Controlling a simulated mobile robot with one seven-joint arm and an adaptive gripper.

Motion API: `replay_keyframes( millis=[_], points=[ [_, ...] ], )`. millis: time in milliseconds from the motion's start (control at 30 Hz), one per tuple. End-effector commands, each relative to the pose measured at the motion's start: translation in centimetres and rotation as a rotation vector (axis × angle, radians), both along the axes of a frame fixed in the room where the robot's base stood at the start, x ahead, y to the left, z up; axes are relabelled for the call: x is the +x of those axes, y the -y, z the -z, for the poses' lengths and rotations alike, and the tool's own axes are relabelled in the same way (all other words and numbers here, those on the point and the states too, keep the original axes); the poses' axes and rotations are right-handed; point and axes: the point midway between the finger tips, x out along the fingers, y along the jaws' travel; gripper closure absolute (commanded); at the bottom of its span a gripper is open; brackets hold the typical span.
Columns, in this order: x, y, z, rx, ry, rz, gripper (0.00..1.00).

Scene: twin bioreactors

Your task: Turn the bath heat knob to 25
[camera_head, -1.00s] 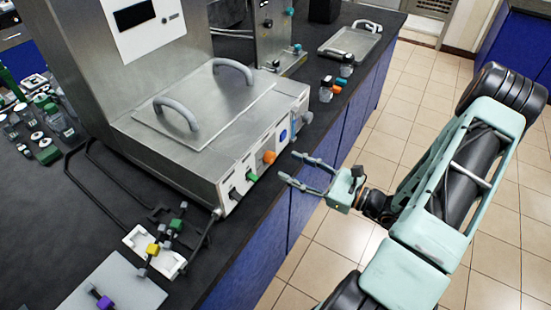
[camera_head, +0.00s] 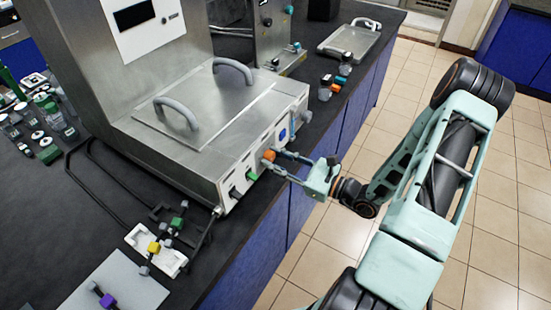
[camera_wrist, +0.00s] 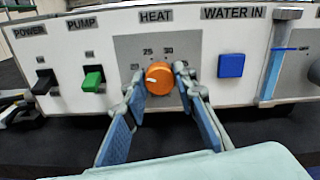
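The bath heat knob (camera_wrist: 158,78) is orange and round, under the HEAT label on the bath's front panel. Its white mark points to the left, below the 25 on the scale; 25 and 30 are printed above it. The knob (camera_head: 268,156) also shows in the head view. My gripper (camera_wrist: 159,80) is open, with one fingertip at each side of the knob. I cannot tell whether either fingertip touches it. In the head view my gripper (camera_head: 273,158) reaches the panel from the right. The scale's sides are partly hidden by the fingers.
Left of the knob are a green pump switch (camera_wrist: 92,79) and a black power switch (camera_wrist: 43,81). Right of it are a blue square WATER IN button (camera_wrist: 231,65) and an upright blue-and-metal handle (camera_wrist: 277,55). The bench's front edge runs below.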

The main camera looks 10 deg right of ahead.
Motion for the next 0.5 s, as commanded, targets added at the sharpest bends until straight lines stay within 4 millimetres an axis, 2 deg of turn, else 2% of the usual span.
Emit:
replay_keyframes(
  millis=[33,100,500],
  points=[
    [0.00,0.01,0.00,0.000,0.000,0.000,0.91],
    [-0.01,0.02,0.00,0.000,0.000,0.000,0.99],
    [-0.02,0.05,-0.05,0.058,-0.059,0.001,0.99]
  ],
)
